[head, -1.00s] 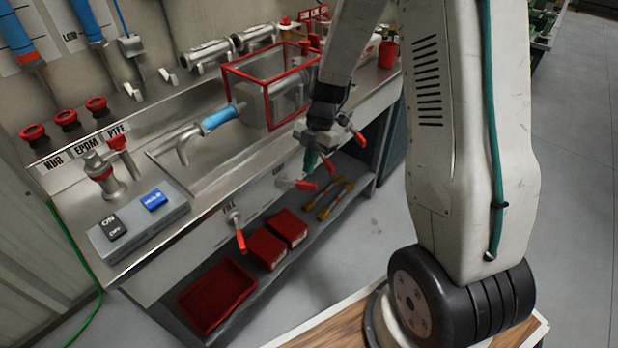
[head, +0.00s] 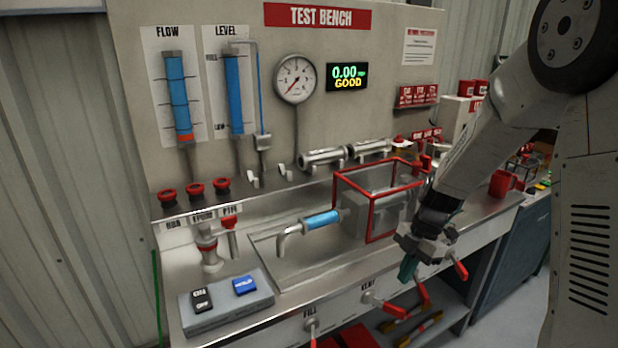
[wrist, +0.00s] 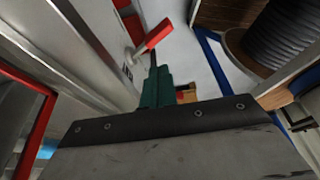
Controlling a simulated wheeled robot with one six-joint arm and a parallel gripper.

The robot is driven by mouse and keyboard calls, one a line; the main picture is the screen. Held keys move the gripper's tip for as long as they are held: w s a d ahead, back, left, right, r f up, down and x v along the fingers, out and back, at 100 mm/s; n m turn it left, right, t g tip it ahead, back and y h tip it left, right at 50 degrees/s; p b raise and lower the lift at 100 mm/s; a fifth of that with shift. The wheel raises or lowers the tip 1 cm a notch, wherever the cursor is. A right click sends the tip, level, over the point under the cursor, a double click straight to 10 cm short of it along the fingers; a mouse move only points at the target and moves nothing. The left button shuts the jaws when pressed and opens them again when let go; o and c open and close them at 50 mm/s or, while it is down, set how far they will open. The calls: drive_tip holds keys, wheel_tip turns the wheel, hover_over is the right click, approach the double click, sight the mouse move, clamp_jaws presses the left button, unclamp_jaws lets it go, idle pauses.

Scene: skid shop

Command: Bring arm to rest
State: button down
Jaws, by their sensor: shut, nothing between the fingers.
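My gripper (head: 408,268) hangs in front of the test bench's front edge, pointing down, to the right of the VENT valve. Its teal fingers are shut with nothing between them. In the wrist view the shut fingers (wrist: 157,88) point toward the floor, with a red valve handle (wrist: 152,37) close beyond them. My arm (head: 480,160) reaches down to it from the upper right, bent and extended over the right part of the bench.
The test bench (head: 300,302) has a red-framed clear box (head: 372,222) close left of my gripper. Red-handled valves (head: 367,298) stick out of its front. A switch box (head: 228,305) stands at the front left. Red bins and yellow-red tools lie on the shelf below.

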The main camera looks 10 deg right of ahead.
drive_tip(key=s+a+r+m+t+h, duration=0.1)
drive_tip(key=s+a+r+m, duration=0.1)
drive_tip(key=s+r+m, duration=0.8)
drive_tip(key=s+a+r+m+t+h, duration=0.2)
drive_tip(key=s+r+m, duration=0.8)
drive_tip(key=s, duration=0.6)
drive_tip(key=shift+m+h, duration=0.3)
drive_tip(key=shift+m, duration=0.7)
